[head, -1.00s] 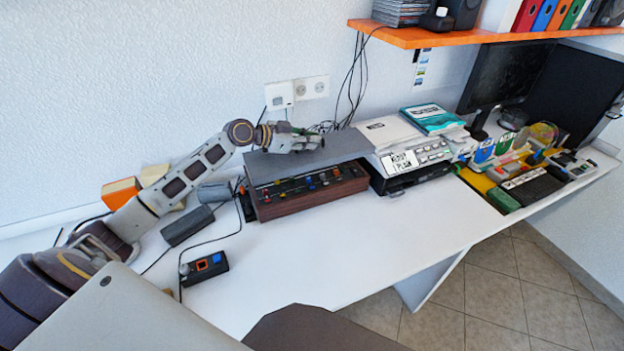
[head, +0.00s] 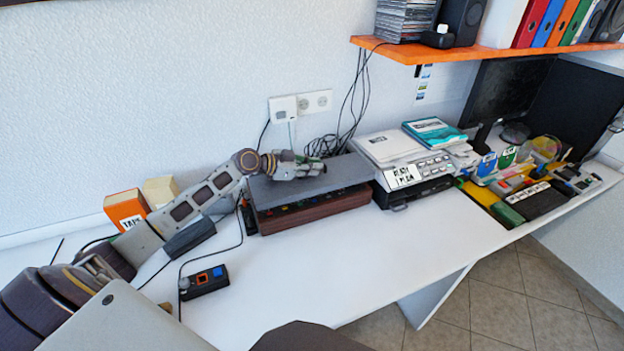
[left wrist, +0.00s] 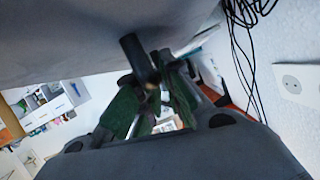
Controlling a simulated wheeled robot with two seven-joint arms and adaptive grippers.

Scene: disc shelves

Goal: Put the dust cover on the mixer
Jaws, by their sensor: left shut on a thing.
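The mixer (head: 312,212) is a brown box with coloured knobs on the white desk. The grey dust cover (head: 335,181) lies over its top and hides most of the panel; a strip of knobs shows under the cover's front edge. My left gripper (head: 322,168) is above the back part of the cover and shut on it. In the left wrist view the cover (left wrist: 70,40) fills the top, and a dark stub (left wrist: 138,60) on it reaches to the green-padded fingers (left wrist: 150,95). The exact grip is partly hidden. My right gripper is not in view.
A printer-like device (head: 412,175) stands close to the mixer's right. A small black box with buttons (head: 204,282) and its cable lie at the front left. An orange box (head: 126,209) is at the left. An orange shelf (head: 480,50) hangs above. The desk front is clear.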

